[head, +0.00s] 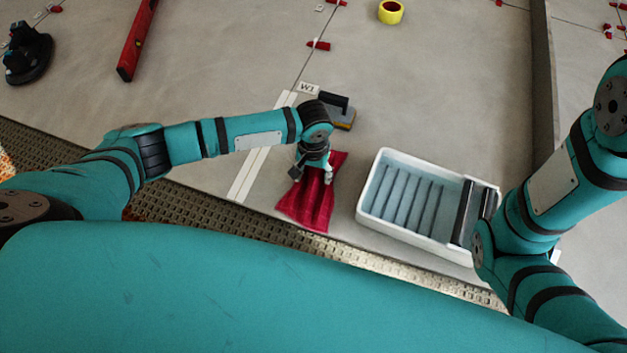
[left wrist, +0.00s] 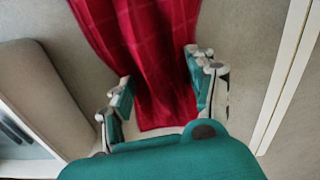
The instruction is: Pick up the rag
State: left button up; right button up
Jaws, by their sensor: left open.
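A dark red rag (head: 308,205) lies on the grey tile floor, left of the white tray, in the head view. My left gripper (head: 314,175) is above the rag and hides part of its far end. In the left wrist view the rag (left wrist: 150,60) runs between the two spread fingers of my left gripper (left wrist: 160,88). The fingers are open on either side of the cloth. Whether they touch it I cannot tell. My right arm is at the right of the head view, but its gripper is not in view.
A white tray (head: 368,212) with ribs and rollers stands right of the rag. A float with a black handle (head: 334,101) lies just beyond my left gripper. A yellow tape roll (head: 390,12), a red level (head: 136,40) and a black suction tool (head: 27,52) lie farther off.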

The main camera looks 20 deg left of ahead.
pick_arm(q)
jog(key=shift+r, duration=0.1)
jog(key=shift+c, duration=0.2)
grip_shut()
jog(key=shift+r, duration=0.1)
